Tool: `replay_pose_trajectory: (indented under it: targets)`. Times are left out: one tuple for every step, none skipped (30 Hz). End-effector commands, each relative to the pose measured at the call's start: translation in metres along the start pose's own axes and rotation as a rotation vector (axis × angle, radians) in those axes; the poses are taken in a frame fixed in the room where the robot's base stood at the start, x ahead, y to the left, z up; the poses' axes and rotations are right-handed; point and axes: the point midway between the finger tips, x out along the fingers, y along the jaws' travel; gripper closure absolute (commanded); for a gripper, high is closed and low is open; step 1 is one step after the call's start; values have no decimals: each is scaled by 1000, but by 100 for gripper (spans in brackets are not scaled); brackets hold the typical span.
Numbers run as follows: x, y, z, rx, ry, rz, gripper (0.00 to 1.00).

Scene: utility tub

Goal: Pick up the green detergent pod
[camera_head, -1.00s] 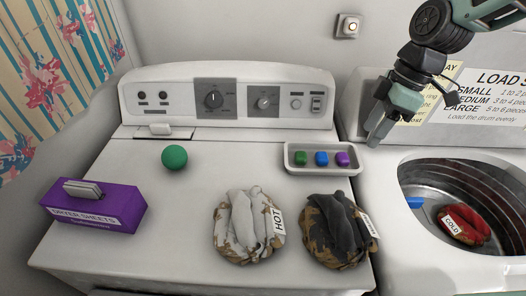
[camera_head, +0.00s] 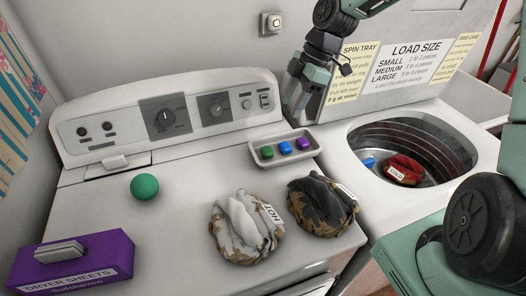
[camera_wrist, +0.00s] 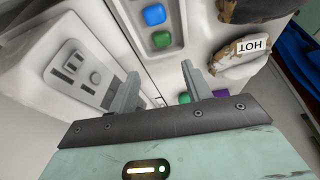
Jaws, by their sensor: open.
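The green detergent pod (camera_head: 267,153) sits at the left end of a small white tray (camera_head: 290,159) on the dryer top, with a blue pod (camera_head: 285,148) and a purple pod (camera_head: 304,145) to its right. In the wrist view the green pod (camera_wrist: 160,39) lies in the tray beyond the fingertips, beside the blue pod (camera_wrist: 154,14). My gripper (camera_head: 297,108) is open and empty, behind and above the tray in the head view. Its two fingers (camera_wrist: 160,82) stand apart in the wrist view, not touching any pod.
A green ball (camera_head: 144,186), a purple dryer sheets box (camera_head: 72,263), a white-brown bundle marked HOT (camera_head: 245,228) and a dark bundle (camera_head: 321,205) share the dryer top. The control panel (camera_head: 165,115) rises behind. An open washer drum (camera_head: 440,150) holds a red bundle (camera_head: 405,169).

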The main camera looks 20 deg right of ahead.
Motion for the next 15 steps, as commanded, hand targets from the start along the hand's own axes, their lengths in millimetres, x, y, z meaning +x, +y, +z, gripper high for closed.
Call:
replay_pose_trajectory:
  targets:
    - [11, -1, -2, -3, 2, -6, 51]
    - [18, -1, -2, -2, 2, -7, 51]
    - [26, -2, -2, -1, 2, -7, 51]
    - [32, -2, -2, -2, 2, -6, 51]
    - [38, -2, -2, -3, 1, -7, 51]
    - [47, -2, -2, -3, 1, -7, 51]
    - [53, -2, -2, -2, 1, -7, 51]
    - [59, -2, -2, -1, 1, -7, 51]
    - [67, -2, -2, -1, 1, -6, 51]
    - [72, -2, -2, -2, 0, -6, 51]
    - [78, -2, -2, -2, 0, -5, 51]
    - [83, -1, -2, -1, 0, -5, 51]
    - [87, -1, -2, -1, 0, -4, 51]
    - [90, -1, -2, -1, 0, -3, 51]
    - [94, -1, -1, 0, 0, -3, 51]
